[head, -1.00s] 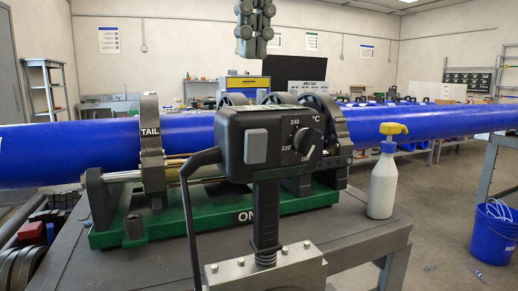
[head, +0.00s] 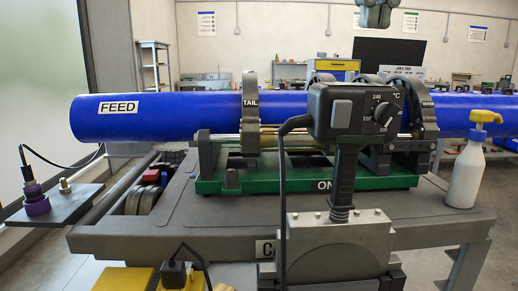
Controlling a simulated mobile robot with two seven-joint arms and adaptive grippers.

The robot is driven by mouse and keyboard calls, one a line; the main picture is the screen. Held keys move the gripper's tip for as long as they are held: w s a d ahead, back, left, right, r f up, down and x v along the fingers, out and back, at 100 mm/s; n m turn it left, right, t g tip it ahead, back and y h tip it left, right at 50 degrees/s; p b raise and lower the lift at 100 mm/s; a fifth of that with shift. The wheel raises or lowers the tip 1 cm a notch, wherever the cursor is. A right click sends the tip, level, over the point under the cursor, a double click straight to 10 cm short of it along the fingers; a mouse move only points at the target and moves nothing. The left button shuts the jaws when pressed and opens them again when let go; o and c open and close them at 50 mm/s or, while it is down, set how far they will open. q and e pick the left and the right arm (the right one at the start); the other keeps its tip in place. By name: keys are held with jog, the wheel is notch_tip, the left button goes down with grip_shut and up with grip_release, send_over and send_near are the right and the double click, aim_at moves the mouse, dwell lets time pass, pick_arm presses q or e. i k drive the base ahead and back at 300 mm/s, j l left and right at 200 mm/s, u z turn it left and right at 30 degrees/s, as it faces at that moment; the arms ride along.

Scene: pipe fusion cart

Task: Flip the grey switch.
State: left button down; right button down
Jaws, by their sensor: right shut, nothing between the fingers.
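The grey switch (head: 342,113) is a pale grey square on the left of the front face of a black control box (head: 319,108). A temperature dial (head: 385,115) marked in °C sits to its right. The switch is in plain sight, but I cannot tell which way it is set. My right gripper (head: 377,16) shows only in part at the top edge, shut and empty. In the picture it is well above the box and slightly right of the switch, apart from both. My left gripper is not in view.
The box's handle stands on a grey metal block (head: 340,240) at the cart's front. A long blue pipe (head: 185,115) lies in clamps on a green base (head: 265,182). A black cable hangs left of the box.

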aim_at(341, 114)
jog(key=k, duration=1.2)
